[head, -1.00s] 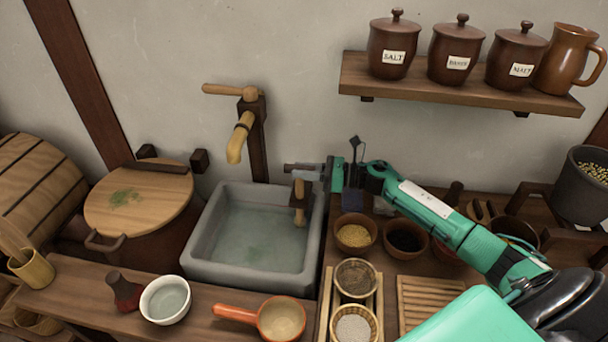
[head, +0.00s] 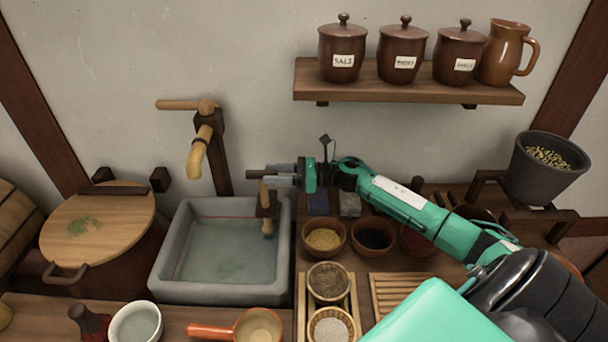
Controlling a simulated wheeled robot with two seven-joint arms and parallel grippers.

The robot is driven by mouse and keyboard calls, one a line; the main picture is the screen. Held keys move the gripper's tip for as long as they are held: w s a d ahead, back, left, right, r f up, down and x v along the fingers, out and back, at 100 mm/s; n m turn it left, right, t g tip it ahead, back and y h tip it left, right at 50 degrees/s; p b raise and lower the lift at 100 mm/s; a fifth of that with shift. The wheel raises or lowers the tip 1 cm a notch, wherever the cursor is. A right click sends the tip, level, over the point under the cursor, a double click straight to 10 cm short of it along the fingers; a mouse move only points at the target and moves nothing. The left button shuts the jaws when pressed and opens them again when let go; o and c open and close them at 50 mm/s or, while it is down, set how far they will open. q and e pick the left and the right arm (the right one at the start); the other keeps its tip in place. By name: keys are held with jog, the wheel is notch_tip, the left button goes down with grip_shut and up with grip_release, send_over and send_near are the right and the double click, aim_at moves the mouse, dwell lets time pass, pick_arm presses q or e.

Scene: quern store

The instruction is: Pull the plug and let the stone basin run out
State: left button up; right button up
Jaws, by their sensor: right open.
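The grey stone basin (head: 220,293) stands in the counter at left centre and holds clear greenish water (head: 232,260). At its right inner side is a fitting with a dark wooden block and a pale wooden peg (head: 266,222); I cannot tell whether this is the plug. No other plug shows. My right gripper (head: 262,175) is open and empty. It reaches in from the right, its jaws pointing left just above the top of the peg. I cannot tell whether it touches the peg. My left gripper is out of view.
A wooden tap (head: 200,150) rises behind the basin. A lidded tub (head: 100,225) stands left. Bowls of grain (head: 324,240) and small baskets (head: 328,283) crowd the right counter. An orange-handled pan (head: 255,328) lies in front. A shelf (head: 400,86) with jars hangs above.

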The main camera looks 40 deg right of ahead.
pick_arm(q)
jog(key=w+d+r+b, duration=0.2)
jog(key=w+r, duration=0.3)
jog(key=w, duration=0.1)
pick_arm(e)
jog(key=v, duration=1.1)
jog(key=shift+s+d, duration=0.15)
jog(key=shift+d, duration=0.05)
